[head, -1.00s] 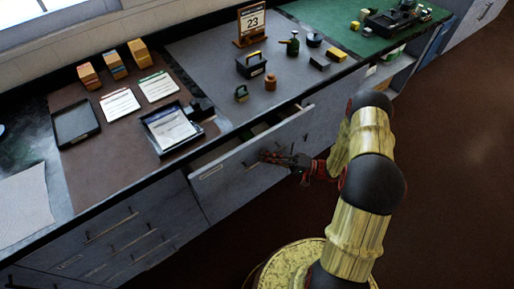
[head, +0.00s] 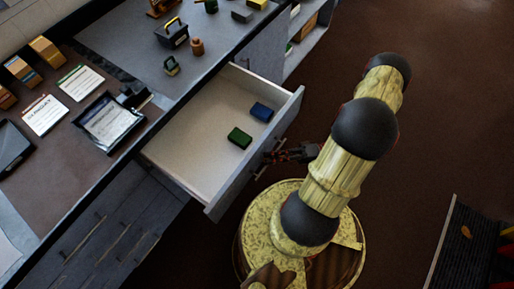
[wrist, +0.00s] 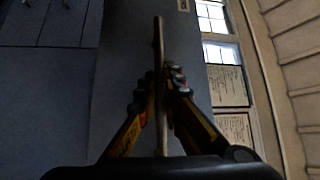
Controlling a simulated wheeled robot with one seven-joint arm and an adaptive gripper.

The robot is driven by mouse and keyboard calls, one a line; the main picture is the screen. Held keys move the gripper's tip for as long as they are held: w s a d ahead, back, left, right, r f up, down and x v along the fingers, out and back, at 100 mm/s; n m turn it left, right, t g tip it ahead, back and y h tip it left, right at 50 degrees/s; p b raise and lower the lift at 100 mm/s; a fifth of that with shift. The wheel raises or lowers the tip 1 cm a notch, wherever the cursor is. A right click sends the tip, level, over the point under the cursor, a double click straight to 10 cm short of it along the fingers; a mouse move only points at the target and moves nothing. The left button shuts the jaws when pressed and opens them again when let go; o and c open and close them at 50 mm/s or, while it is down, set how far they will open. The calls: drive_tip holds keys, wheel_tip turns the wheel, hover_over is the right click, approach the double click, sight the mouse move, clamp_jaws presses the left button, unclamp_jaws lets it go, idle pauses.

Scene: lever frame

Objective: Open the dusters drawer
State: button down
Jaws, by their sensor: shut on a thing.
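The drawer (head: 186,150) stands well out from the counter in the head view, with its pale inside showing. A green block (head: 239,138) and a blue block (head: 261,112) lie on its floor towards the front right. My gripper (head: 272,157) is at the drawer's grey front, shut on the bar handle (wrist: 159,50). In the wrist view the fingers of my gripper (wrist: 163,85) close around the handle from both sides. The drawer's label cannot be read, and its inside does not show in the wrist view.
The counter above holds a black box (head: 171,36), a small brown jar (head: 197,46) and a paper tray (head: 112,122). More closed drawers (head: 120,225) are at the lower left. Brown floor (head: 420,130) lies open to the right, with a dark slatted object (head: 475,240) at the lower right.

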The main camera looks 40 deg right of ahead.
drive_tip(key=shift+s+d+f, duration=0.1)
drive_tip(key=shift+s+d, duration=0.2)
drive_tip(key=shift+s, duration=0.55)
drive_tip(key=shift+s+d, duration=0.3)
drive_tip(key=shift+s, duration=0.5)
drive_tip(key=c, duration=1.9)
unclamp_jaws()
drive_tip(key=v, duration=1.2)
